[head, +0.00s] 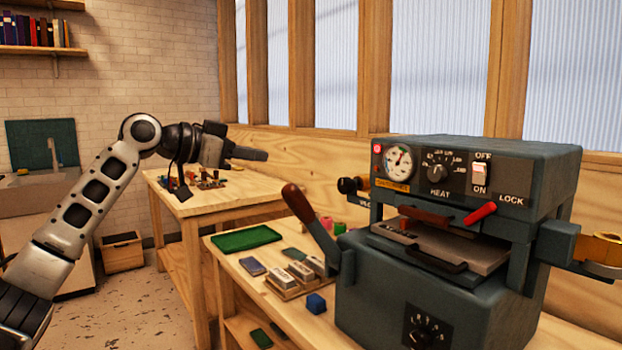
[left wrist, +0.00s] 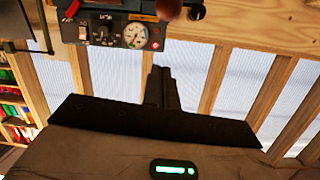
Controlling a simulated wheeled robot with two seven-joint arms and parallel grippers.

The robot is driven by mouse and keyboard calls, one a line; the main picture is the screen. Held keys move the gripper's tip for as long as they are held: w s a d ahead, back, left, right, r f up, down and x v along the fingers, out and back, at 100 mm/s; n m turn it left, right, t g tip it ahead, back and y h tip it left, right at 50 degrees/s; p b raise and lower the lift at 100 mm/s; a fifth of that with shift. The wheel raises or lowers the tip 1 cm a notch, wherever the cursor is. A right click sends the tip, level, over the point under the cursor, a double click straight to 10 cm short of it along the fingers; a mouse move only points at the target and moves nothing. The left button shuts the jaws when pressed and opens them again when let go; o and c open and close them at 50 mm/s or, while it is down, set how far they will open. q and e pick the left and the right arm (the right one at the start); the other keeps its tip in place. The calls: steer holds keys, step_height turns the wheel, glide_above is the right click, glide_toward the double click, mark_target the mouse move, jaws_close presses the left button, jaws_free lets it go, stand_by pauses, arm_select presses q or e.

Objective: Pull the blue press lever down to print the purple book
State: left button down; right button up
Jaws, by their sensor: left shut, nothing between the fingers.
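The press (head: 430,300) is a dark blue-grey machine on the wooden bench. Its lever (head: 322,237) has a blue-grey arm and a brown handle (head: 298,203), and it tilts up to the left. My left gripper (head: 262,155) is shut and empty, above and left of the handle and apart from it in the head view. In the left wrist view, the shut fingers (left wrist: 160,88) point toward the press dials (left wrist: 110,32), with a brown rounded end (left wrist: 168,8) at the top edge. A small purple-blue book-like piece (head: 252,266) lies on the bench. My right gripper is out of view.
A green tray (head: 246,239), a blue block (head: 316,303) and white stamp-like blocks (head: 301,271) lie left of the press. A gold foil roll (head: 603,250) is at its right. A second table (head: 205,204) stands behind. Air around the handle looks clear.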

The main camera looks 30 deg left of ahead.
arm_select(q)
steer(key=shift+r, duration=0.2)
steer(key=shift+w+d, duration=0.1)
steer(key=p, duration=0.3)
glide_above(287, 185)
steer(key=d, duration=0.1)
steer(key=shift+w+d+f, duration=0.15)
steer(key=shift+w+f, duration=0.25)
steer(key=shift+f, duration=0.4)
steer(key=shift+w+f, duration=0.4)
steer(key=shift+f, duration=0.15)
steer(key=shift+s+a+f, duration=0.2)
steer(key=shift+s+f, duration=0.15)
steer(key=shift+f, duration=0.15)
steer(key=shift+s+a+f, duration=0.2)
steer(key=shift+s+f, duration=0.1)
steer(key=shift+f, duration=0.2)
steer(key=shift+s+a+f, duration=0.1)
steer(key=shift+s+f, duration=0.1)
steer(key=shift+f, duration=0.25)
